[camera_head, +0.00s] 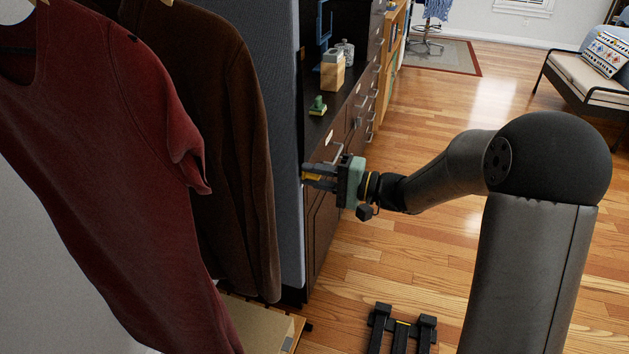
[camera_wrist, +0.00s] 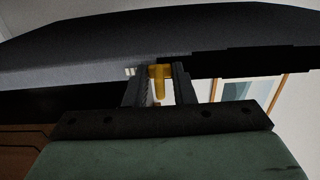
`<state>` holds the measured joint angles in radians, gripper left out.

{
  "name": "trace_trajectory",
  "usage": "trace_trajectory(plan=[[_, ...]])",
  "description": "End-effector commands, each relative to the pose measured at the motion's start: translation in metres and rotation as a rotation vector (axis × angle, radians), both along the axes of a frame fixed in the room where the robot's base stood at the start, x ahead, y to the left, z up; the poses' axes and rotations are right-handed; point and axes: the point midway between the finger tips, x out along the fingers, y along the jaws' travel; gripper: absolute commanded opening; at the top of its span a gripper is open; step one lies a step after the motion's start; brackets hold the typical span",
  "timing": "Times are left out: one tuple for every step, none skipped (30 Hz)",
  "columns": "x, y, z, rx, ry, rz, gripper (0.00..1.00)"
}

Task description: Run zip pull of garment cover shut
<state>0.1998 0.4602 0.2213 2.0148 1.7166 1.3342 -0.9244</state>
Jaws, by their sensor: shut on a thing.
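The garment cover (camera_head: 287,120) is a tall dark grey panel hanging beyond the clothes in the head view. Its edge (camera_wrist: 80,70) spans the upper part of the wrist view. The zip pull (camera_wrist: 159,82) is a small brass-yellow tab at that edge. My gripper (camera_head: 309,173) reaches the cover's right edge from the right. Its fingers (camera_wrist: 159,88) are shut on the zip pull, one on each side. A bit of yellow shows between the fingers in the head view. The zip's track and how far it is closed cannot be made out.
A red shirt (camera_head: 110,150) and a brown garment (camera_head: 235,140) hang left of the cover. A dark cabinet (camera_head: 335,140) stands close behind my gripper, with a green-topped item (camera_head: 318,105) and a wooden box (camera_head: 333,72) on it. The wooden floor (camera_head: 430,100) to the right is mostly clear.

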Motion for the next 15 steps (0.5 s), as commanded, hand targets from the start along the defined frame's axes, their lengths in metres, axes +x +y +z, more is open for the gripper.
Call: trace_trajectory(plan=[[0.0, 0.0, 0.005, 0.001, -0.003, 0.001, 0.0], [0.0, 0.0, 0.007, 0.001, -0.003, 0.001, 0.0], [0.0, 0.0, 0.009, 0.001, -0.003, 0.001, 0.0], [0.0, 0.0, 0.01, 0.001, -0.002, 0.001, 0.0], [0.0, 0.0, 0.011, 0.001, -0.002, 0.001, 0.0], [0.0, 0.0, 0.014, 0.001, -0.002, 0.001, 0.0], [0.0, 0.0, 0.015, 0.001, -0.002, 0.001, 0.0], [0.0, 0.0, 0.016, 0.002, -0.001, 0.001, 0.0], [0.0, 0.0, 0.018, 0.002, -0.001, 0.001, 0.0], [0.0, 0.0, 0.02, 0.002, -0.001, 0.001, 0.0], [0.0, 0.0, 0.021, 0.002, -0.001, 0.001, 0.0], [0.0, 0.0, 0.023, 0.001, -0.002, 0.001, 0.0], [0.0, 0.0, 0.025, 0.001, -0.002, 0.001, 0.0], [0.0, 0.0, 0.026, 0.001, -0.002, 0.001, 0.0], [0.0, 0.0, 0.028, 0.001, -0.002, 0.001, 0.0]])
